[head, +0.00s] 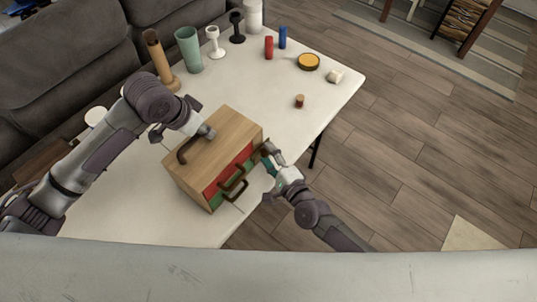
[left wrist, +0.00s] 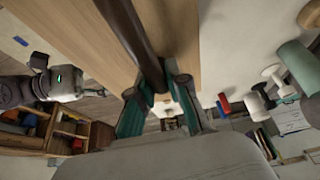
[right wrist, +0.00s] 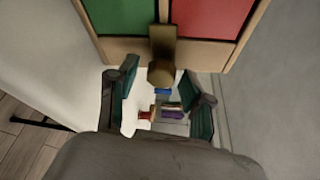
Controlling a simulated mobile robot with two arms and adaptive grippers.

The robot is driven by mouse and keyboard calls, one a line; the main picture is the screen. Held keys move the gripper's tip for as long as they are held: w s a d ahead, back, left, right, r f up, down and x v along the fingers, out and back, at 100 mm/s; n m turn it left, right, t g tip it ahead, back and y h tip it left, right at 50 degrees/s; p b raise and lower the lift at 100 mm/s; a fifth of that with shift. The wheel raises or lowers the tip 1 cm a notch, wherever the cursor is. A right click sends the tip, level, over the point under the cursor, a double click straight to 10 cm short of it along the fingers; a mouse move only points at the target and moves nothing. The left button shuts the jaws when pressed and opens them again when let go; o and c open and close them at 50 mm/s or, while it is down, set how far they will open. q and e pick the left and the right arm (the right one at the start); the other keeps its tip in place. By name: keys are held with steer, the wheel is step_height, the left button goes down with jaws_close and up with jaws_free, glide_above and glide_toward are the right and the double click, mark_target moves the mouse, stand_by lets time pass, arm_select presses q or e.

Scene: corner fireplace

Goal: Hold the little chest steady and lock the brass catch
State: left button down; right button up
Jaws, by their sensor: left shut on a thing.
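The little chest (head: 222,137) is a wooden box on the white table, with red and green panels on its front and dark handles. My left gripper (head: 207,132) is shut on the dark bar handle (left wrist: 137,35) on top of the chest. The brass catch (right wrist: 163,58) stands out from the chest's edge between the green panel (right wrist: 120,14) and the red panel (right wrist: 208,16). My right gripper (right wrist: 160,88) is open, its fingers on either side of the catch's knob, apart from it. In the head view it is at the chest's right end (head: 271,156).
At the table's (head: 335,92) back are a green cup (head: 188,50), a brown bottle-like object (head: 157,58), white (head: 214,42) and black (head: 236,27) goblets, and red (head: 268,47) and blue (head: 283,38) cylinders. A small brown-red piece (head: 299,101) lies right of the chest. A grey sofa is behind.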

steer(key=shift+a, duration=0.15)
steer(key=shift+s+d, duration=0.3)
steer(key=shift+s, duration=0.2)
arm_select(q)
steer(key=shift+d, duration=0.1)
arm_select(e)
steer(key=v, duration=1.1)
arm_select(q)
steer(key=c, duration=1.1)
jaws_free()
steer(key=shift+o, duration=0.2)
steer(key=o, duration=0.6)
steer(key=shift+c, duration=0.2)
